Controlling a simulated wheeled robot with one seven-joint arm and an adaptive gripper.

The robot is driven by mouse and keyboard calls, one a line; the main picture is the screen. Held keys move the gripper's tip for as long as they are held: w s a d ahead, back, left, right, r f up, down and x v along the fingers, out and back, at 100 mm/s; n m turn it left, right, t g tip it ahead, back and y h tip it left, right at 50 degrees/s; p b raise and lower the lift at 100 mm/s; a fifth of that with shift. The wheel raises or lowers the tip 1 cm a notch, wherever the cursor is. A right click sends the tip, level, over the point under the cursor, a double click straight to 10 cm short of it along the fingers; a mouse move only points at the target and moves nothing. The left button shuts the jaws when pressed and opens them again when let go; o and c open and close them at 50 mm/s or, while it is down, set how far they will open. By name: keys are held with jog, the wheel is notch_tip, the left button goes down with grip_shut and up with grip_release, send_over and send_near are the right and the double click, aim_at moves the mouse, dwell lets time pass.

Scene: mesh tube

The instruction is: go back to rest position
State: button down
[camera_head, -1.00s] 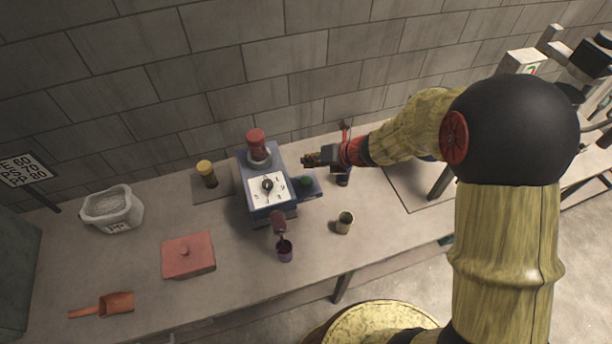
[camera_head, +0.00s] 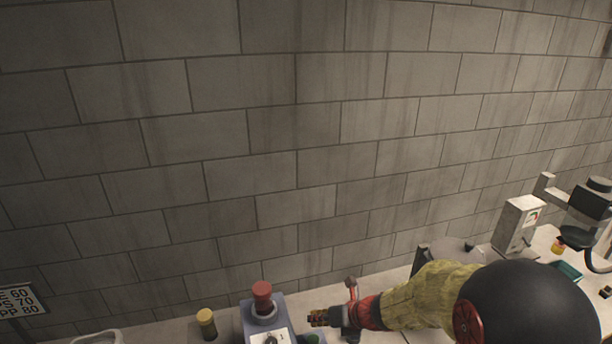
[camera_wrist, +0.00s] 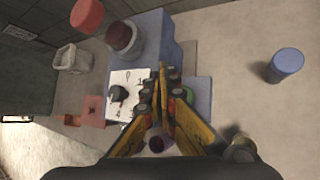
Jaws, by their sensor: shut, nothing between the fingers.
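My gripper (camera_head: 318,318) is low in the head view, just right of the blue machine (camera_head: 278,318) with the red top (camera_head: 262,291). In the wrist view my gripper (camera_wrist: 162,90) has its fingers together with nothing between them. The machine's white dial face (camera_wrist: 128,92) lies left of the fingers, and its blue side shows above. The fingers hide part of the machine. My arm reaches in from the lower right of the head view.
A yellow-capped jar (camera_head: 206,322) stands left of the machine. A blue cylinder (camera_wrist: 288,62) stands right. The block wall (camera_head: 280,150) is behind the counter.

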jog(key=s+n+g+b, duration=0.2)
jog(key=s+n+g, duration=0.2)
jog(key=s+n, duration=1.2)
jog(key=s+d+r+n+t+h+b, duration=0.2)
jog(key=s+d+n+h+b, duration=0.1)
jog(key=s+d+n+b, duration=0.3)
jog(key=s+d+r+n+t+h+b, duration=0.2)
jog(key=s+d+n+b, duration=0.4)
jog(key=d+n+b, duration=0.3)
jog(key=shift+d+r+n+h, duration=0.5)
jog(key=shift+r+n+h, duration=0.3)
jog(key=shift+n+h, duration=0.3)
jog(key=c, duration=2.6)
grip_release()
